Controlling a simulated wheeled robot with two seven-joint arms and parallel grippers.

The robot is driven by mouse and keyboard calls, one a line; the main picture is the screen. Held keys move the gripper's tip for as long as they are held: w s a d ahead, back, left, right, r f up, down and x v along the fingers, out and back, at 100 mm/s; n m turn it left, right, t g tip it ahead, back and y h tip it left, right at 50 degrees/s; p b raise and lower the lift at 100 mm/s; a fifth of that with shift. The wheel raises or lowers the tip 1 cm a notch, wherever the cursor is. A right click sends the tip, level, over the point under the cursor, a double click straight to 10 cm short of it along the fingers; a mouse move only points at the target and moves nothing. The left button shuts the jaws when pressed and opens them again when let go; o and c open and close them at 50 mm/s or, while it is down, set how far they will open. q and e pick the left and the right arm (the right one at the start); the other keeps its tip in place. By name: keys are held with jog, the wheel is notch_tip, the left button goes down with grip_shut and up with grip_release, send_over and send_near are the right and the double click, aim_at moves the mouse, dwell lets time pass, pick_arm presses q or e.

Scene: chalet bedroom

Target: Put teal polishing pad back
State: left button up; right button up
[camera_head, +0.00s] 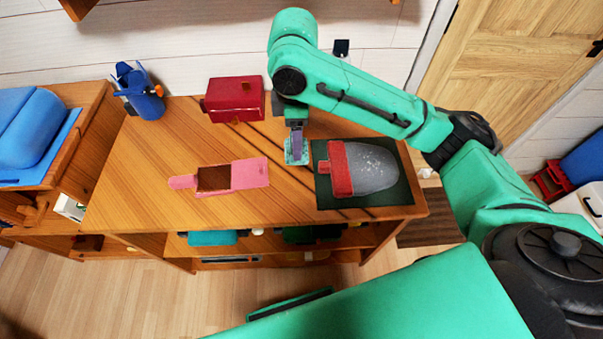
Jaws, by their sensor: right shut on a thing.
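My right gripper (297,140) is above the wooden table top (130,190), near its middle, pointing down. It is shut on the teal polishing pad (296,159), a small pale teal piece at the fingertips. The gripper partly hides the pad. I cannot tell whether the pad touches the table. My left gripper is not in view.
A grey-and-red object (372,172) lies on a dark green mat (322,195), just right of the pad. A pink holder (250,173) with a brown patch lies left. A red box (236,98) and a blue tool cup (148,104) stand behind. A teal item (213,238) sits on the shelf below.

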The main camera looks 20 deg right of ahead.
jog(key=f, duration=0.4)
jog(key=s+a+f, duration=0.1)
jog(key=f, duration=1.1)
jog(key=shift+w+d+f, duration=0.2)
jog(key=shift+w+d, duration=0.05)
jog(key=shift+w, duration=0.05)
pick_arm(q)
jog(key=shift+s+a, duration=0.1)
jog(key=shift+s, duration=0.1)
pick_arm(e)
jog(key=shift+d+f, duration=0.1)
jog(key=shift+f, duration=0.1)
jog(key=o, duration=1.3)
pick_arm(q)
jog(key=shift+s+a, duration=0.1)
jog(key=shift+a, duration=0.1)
pick_arm(e)
notch_tip(320, 180, up, 12)
jog(key=shift+r, duration=0.1)
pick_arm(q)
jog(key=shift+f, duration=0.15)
